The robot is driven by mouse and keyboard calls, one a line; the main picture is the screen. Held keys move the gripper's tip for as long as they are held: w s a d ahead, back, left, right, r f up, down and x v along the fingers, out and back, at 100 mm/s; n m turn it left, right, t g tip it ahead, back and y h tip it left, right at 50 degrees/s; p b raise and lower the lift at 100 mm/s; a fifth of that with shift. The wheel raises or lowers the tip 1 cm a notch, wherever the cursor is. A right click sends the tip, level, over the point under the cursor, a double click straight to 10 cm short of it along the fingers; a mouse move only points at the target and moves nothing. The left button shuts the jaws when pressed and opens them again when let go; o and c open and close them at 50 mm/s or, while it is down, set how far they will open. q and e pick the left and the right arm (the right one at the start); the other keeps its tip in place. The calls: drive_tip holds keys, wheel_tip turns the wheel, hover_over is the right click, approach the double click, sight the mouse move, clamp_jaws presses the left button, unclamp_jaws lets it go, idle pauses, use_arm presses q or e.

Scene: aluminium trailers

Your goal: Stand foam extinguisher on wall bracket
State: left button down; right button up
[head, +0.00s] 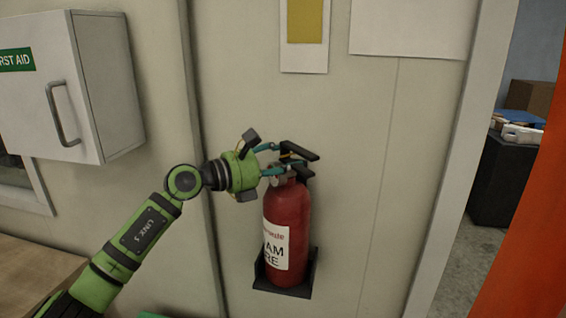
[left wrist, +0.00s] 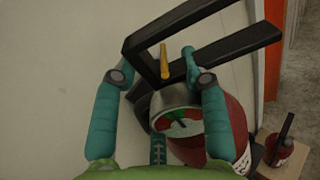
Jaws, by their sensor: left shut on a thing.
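The foam extinguisher (head: 288,228) is red with a white label and a black handle, and looks upright against the wall. Its base is at the black wall bracket (head: 283,291), within the bracket's low edges; I cannot tell whether it bears fully on the plate. My left gripper (head: 272,160) is shut on the extinguisher's neck, just below the handle. In the left wrist view, its two teal fingers (left wrist: 158,95) lie on either side of the metal neck and gauge of the extinguisher (left wrist: 182,120). My right gripper is not in view.
A white first aid cabinet (head: 75,90) hangs on the wall at upper left. A wooden surface (head: 40,275) lies at lower left. A door frame (head: 450,170) and an orange panel (head: 530,220) stand at right. The wall right of the extinguisher is clear.

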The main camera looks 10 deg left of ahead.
use_arm(q)
drive_tip(key=shift+s+a+r, duration=0.1)
drive_tip(key=shift+r, duration=0.6)
drive_tip(key=c, duration=0.6)
unclamp_jaws()
drive_tip(key=shift+s+f, duration=0.1)
drive_tip(key=shift+s, duration=0.2)
drive_tip(key=shift+w+f, duration=0.1)
drive_tip(key=shift+f, duration=0.8)
drive_tip(key=r+v, duration=0.1)
drive_tip(key=v, duration=1.1)
drive_tip(key=shift+r, duration=0.25)
